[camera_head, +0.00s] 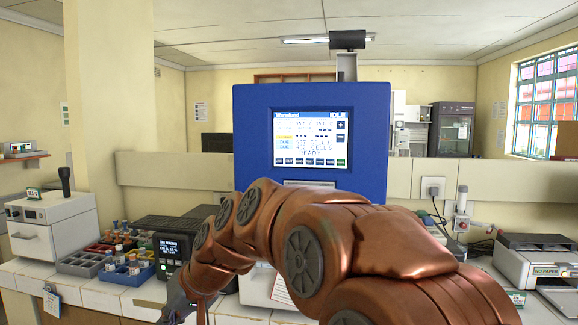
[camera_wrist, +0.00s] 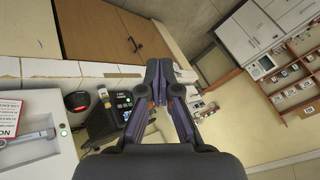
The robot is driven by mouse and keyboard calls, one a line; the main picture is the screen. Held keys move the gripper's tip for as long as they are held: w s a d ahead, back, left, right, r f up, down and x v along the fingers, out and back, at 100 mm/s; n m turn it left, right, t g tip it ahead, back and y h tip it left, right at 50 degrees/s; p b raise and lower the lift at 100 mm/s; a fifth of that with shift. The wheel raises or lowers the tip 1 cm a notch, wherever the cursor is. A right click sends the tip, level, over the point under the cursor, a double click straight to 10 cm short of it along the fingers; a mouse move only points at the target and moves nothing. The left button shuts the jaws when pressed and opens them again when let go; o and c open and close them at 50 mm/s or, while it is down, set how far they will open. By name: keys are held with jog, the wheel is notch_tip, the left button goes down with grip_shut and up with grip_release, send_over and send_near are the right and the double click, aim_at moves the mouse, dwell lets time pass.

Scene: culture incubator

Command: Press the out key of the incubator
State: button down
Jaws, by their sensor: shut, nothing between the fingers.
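The incubator (camera_head: 355,105) stands at the back of the bench in the head view, a blue housing with a lit screen (camera_head: 308,138) reading IDLE and READY. A row of small dark keys and one green key run along the screen's lower edge; their labels are too small to read. My copper-coloured arm hides the lower part of the incubator. My gripper (camera_head: 185,305) is low and left of the incubator, apart from it, mostly cut off by the frame's bottom. In the wrist view my gripper (camera_wrist: 158,70) is shut and empty, its fingertips together.
A small dark device with a lit display (camera_head: 171,248) stands close to my gripper. A printer (camera_head: 535,262) marked NO PAPER stands at the right. Wooden cupboard doors (camera_wrist: 110,35) show in the wrist view.

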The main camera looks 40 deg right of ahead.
aim_at(288, 163)
jog(key=w+d+r+m+t+h+b, duration=0.1)
jog(key=w+d+r+t, duration=0.3)
jog(key=d, duration=0.3)
jog(key=w+d+r+m+t, duration=0.1)
jog(key=w+d+r+m, duration=0.1)
jog(key=w+d+r, duration=0.35)
jog(key=s+d+r+m+t+h, duration=0.1)
jog(key=d+r, duration=0.3)
jog(key=d, duration=0.3)
jog(key=s+d+r+m+t+h, duration=0.1)
jog(key=d+r+t+h, duration=0.1)
jog(key=d+r, duration=0.3)
jog(key=s+d+r+m+t+h+b, duration=0.1)
jog(key=d+r, duration=0.3)
jog(key=d, duration=0.7)
jog(key=shift+r+t+h, duration=0.3)
jog(key=shift+t+h, duration=0.1)
jog(key=shift+h, duration=0.3)
jog(key=shift+w+d, duration=0.1)
